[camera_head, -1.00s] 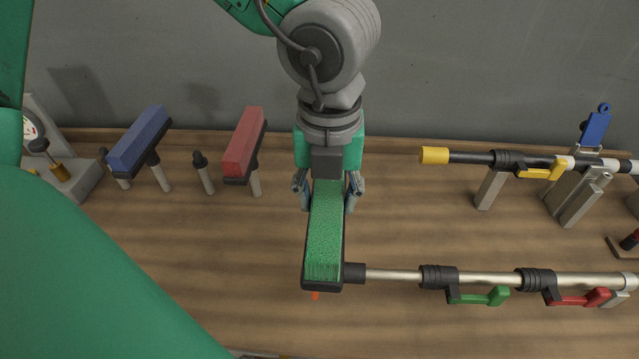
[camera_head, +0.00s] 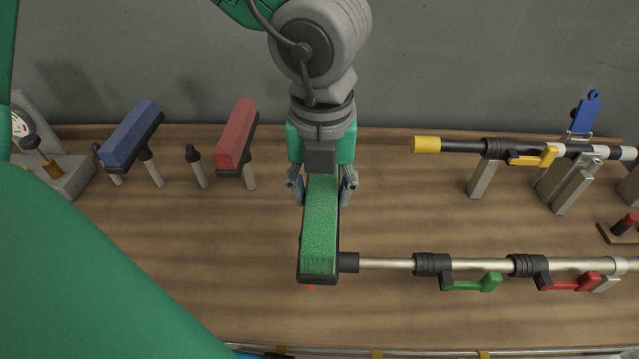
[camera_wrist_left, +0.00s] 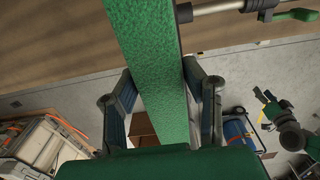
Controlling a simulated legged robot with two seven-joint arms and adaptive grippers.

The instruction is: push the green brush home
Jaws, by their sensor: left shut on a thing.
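The green brush (camera_head: 320,232) has a long block of green bristles on a dark back. My left gripper (camera_head: 322,188) is shut on its far end, with a finger on each side. The brush's near end meets a black socket at the left end of a silver pole (camera_head: 390,264). I cannot tell how deep the pole sits in it. In the left wrist view the brush (camera_wrist_left: 150,50) runs between the two fingers (camera_wrist_left: 160,95), and the pole end shows at its upper right. My right gripper is not in view.
A blue brush (camera_head: 132,135) and a red brush (camera_head: 237,134) rest on stands at the left. The pole carries a green lever (camera_head: 470,283) and a red lever (camera_head: 570,283). A yellow-tipped pole (camera_head: 450,146) lies on grey supports at the back right. Bare wood lies between.

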